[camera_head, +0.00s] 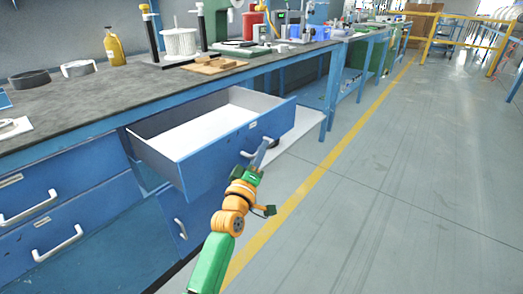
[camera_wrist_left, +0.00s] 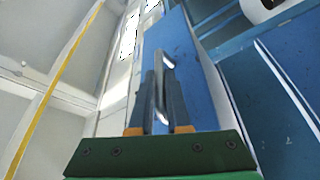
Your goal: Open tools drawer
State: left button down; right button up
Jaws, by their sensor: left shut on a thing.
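The blue tools drawer (camera_head: 222,158) is pulled out from under the bench in the head view. Its grey side walls and white, empty-looking floor show. My left gripper (camera_head: 262,152) is at the drawer's front face, coming from the lower middle, and is shut on the drawer handle. In the left wrist view the pale metal drawer handle (camera_wrist_left: 159,85) passes between the two grey fingers, in front of the blue drawer front (camera_wrist_left: 185,60). The fingers partly hide the handle in the head view. My right gripper is not in view.
The dark bench top (camera_head: 95,100) holds a yellow bottle (camera_head: 115,47), a white spool (camera_head: 180,44) and dark rings. Closed blue drawers with white handles (camera_head: 58,243) are at lower left. A white lower shelf (camera_head: 300,130) lies beyond the drawer. The grey floor at right is clear.

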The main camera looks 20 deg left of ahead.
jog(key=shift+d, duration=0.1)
pick_arm(q)
jog(key=c, duration=0.9)
grip_release()
jog(key=shift+s, duration=0.1)
jog(key=shift+s+f, duration=0.1)
jog(key=shift+s, duration=0.25)
jog(key=p+v, duration=0.2)
jog(key=v, duration=0.4)
jog(key=shift+f, duration=0.1)
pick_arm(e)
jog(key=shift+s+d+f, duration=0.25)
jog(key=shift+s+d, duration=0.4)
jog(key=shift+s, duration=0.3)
